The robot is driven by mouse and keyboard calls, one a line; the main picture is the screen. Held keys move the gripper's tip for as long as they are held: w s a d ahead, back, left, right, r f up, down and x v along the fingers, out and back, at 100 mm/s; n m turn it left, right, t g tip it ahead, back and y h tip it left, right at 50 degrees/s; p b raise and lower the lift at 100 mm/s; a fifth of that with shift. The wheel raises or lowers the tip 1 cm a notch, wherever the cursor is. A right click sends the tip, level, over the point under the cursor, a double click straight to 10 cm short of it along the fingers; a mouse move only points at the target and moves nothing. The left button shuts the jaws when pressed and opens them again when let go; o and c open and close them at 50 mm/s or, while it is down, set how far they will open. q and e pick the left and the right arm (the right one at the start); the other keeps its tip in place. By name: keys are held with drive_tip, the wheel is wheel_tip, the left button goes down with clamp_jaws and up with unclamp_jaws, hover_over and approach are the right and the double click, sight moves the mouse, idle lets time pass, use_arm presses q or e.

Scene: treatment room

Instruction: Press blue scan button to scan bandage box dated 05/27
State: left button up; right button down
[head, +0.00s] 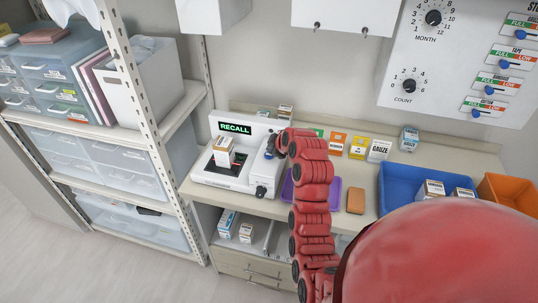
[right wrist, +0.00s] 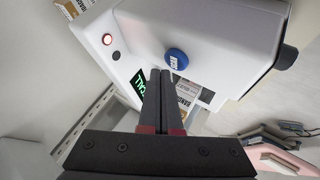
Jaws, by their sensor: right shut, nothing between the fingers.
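The white scanner (head: 212,178) stands on the counter, and its display (head: 235,128) reads RECALL in green. A white and orange bandage box (head: 223,152) sits on the scanner; its date is too small to read. The blue scan button (right wrist: 177,59) is on the scanner's white housing in the right wrist view. My right gripper (right wrist: 160,74) is shut and empty, its fingertips close beside the button; I cannot tell whether they touch it. The fingers partly cover the display (right wrist: 136,84) and the box (right wrist: 187,93) there. My left gripper is not in view.
A purple tray (head: 328,207), an orange-brown block (head: 355,201), a blue bin (head: 390,205) and an orange bin (head: 492,188) lie to the right. Small boxes, including gauze (head: 379,150), line the back. A shelf rack (head: 172,112) stands left. A black knob (head: 262,191) is on the scanner's front.

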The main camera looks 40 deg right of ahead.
sight(271, 156)
drive_tip(key=shift+r, duration=0.1)
drive_tip(key=shift+r, duration=2.4)
drive_tip(key=shift+w+f+b, duration=0.1)
drive_tip(key=shift+b, duration=0.2)
